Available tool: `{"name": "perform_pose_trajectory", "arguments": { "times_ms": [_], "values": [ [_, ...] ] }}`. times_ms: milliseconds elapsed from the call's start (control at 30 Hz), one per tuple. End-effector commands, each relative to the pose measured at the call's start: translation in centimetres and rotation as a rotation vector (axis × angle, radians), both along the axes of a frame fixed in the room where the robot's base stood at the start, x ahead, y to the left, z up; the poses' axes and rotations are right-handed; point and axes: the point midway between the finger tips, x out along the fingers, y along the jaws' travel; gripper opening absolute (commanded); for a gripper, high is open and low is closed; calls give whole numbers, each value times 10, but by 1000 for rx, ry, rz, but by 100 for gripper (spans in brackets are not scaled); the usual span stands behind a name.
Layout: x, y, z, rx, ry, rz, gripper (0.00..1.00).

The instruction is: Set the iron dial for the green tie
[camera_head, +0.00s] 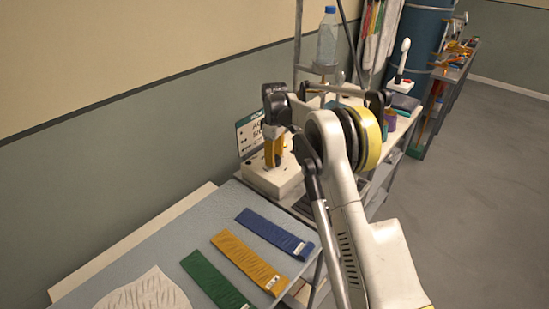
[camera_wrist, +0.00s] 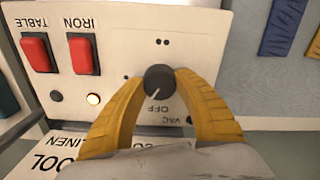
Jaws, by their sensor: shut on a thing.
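The iron dial (camera_wrist: 159,80) is a black round knob on a cream control box (camera_head: 262,182). Its white pointer line slants down and left in the wrist view, close to the "OFF" lettering. Two dots are printed on the far side of the knob. My gripper (camera_wrist: 160,85) has its yellow fingers shut on the knob, one on each side. In the head view my gripper (camera_head: 274,153) reaches down onto the box. The green tie (camera_head: 213,280) lies flat on the board, with a small pale label at its lower end, too small to read.
A yellow tie (camera_head: 246,259) and a blue tie (camera_head: 272,232) lie beside the green one. A lettered card (camera_head: 249,134) stands behind the box. A bottle (camera_head: 327,38) stands above.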

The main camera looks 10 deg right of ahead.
Motion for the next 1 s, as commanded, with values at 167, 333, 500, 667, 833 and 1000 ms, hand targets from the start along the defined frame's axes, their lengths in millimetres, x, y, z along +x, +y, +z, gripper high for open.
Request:
{"name": "perform_pose_trajectory", "arguments": {
  "times_ms": [167,333,500,667,833,1000],
  "values": [
    [0,0,0,0,0,-164,7],
    [0,0,0,0,0,-326,7],
    [0,0,0,0,0,-488,6],
    [0,0,0,0,0,-639,6],
    [0,0,0,0,0,-801,6],
    [0,0,0,-1,1,-963,6]
  ]
}}
